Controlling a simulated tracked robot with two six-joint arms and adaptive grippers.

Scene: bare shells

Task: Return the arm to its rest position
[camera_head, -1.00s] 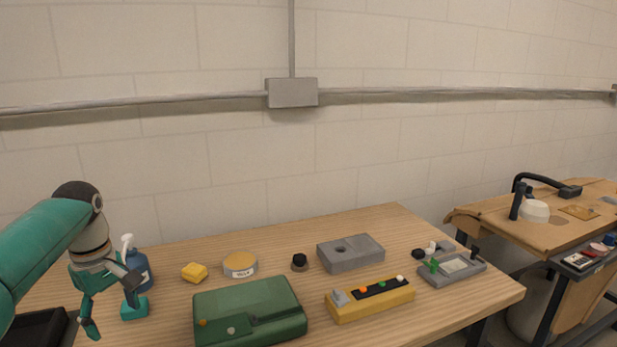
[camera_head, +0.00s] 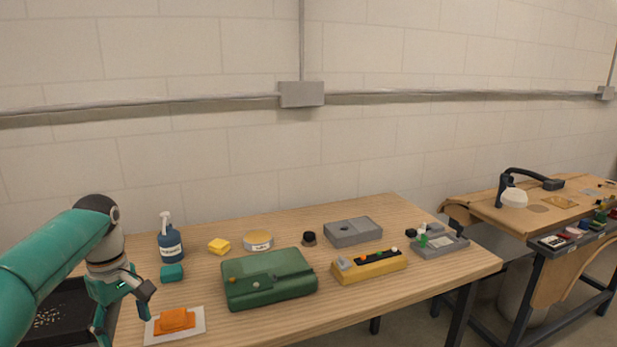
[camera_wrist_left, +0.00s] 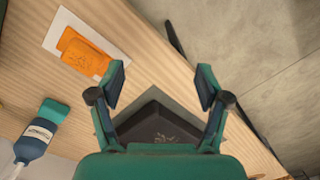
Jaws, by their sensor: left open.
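My left arm (camera_head: 50,260) comes in from the left in the head view. Its gripper (camera_head: 122,312) is open and empty, pointing down near the table's left end, beside the black tray. In the left wrist view the gripper (camera_wrist_left: 162,88) has its fingers spread with nothing between the tips. The black tray (camera_wrist_left: 155,125) shows below and between the fingers. My right gripper is not in view.
An orange block on a white sheet (camera_head: 190,330) lies right of the gripper. A teal block (camera_head: 172,273), blue spray bottle (camera_head: 170,245), yellow block (camera_head: 219,246) and green case (camera_head: 270,280) stand on the table. The black tray (camera_head: 62,312) holds small bits.

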